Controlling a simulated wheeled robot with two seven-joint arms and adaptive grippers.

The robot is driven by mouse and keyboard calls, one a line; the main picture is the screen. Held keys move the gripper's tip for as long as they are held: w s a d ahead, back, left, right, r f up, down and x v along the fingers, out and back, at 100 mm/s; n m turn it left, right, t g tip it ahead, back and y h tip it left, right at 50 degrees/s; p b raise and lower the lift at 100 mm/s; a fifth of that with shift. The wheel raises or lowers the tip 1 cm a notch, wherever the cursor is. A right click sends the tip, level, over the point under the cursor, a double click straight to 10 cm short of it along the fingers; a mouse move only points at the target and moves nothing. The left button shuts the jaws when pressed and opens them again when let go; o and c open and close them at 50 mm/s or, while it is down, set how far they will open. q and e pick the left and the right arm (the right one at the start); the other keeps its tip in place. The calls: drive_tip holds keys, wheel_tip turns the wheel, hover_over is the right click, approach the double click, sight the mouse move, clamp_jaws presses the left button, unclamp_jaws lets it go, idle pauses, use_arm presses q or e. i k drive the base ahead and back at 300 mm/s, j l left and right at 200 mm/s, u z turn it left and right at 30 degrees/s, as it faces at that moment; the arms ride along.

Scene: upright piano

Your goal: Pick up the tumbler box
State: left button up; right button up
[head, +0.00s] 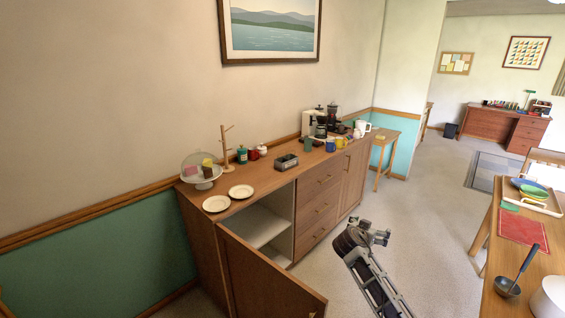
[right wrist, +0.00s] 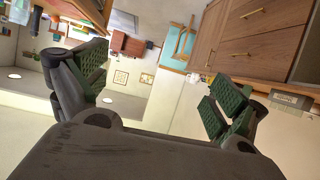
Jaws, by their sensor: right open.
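I cannot tell for certain which thing is the tumbler box. A small grey box-like thing with a dark top (head: 286,162) stands on the sideboard top near its front edge, and could also be a toaster. A grey, box-like item (right wrist: 291,100) shows at the right edge of the right wrist view. My right gripper (head: 379,232) is in front of the sideboard drawers, over the floor, apart from everything. In the right wrist view its two ridged fingers (right wrist: 158,88) are wide apart with nothing between them. My left gripper is not in view.
The wooden sideboard (head: 314,204) has its left door (head: 262,278) swung open. Plates (head: 216,203), a domed cake stand (head: 202,171), jars, mugs (head: 329,145) and a coffee machine crowd its top. A dining table (head: 525,262) stands at right. Carpet between is clear.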

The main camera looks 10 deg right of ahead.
sight(291, 164)
drive_tip(key=i+j, duration=0.6)
drive_tip(key=i, duration=0.2)
drive_tip(key=i+j+z, duration=0.15)
drive_tip(key=i+j, duration=0.4)
drive_tip(key=i, duration=0.3)
drive_tip(key=i+j, duration=0.65)
drive_tip(key=i+z, duration=0.05)
drive_tip(key=i, duration=0.05)
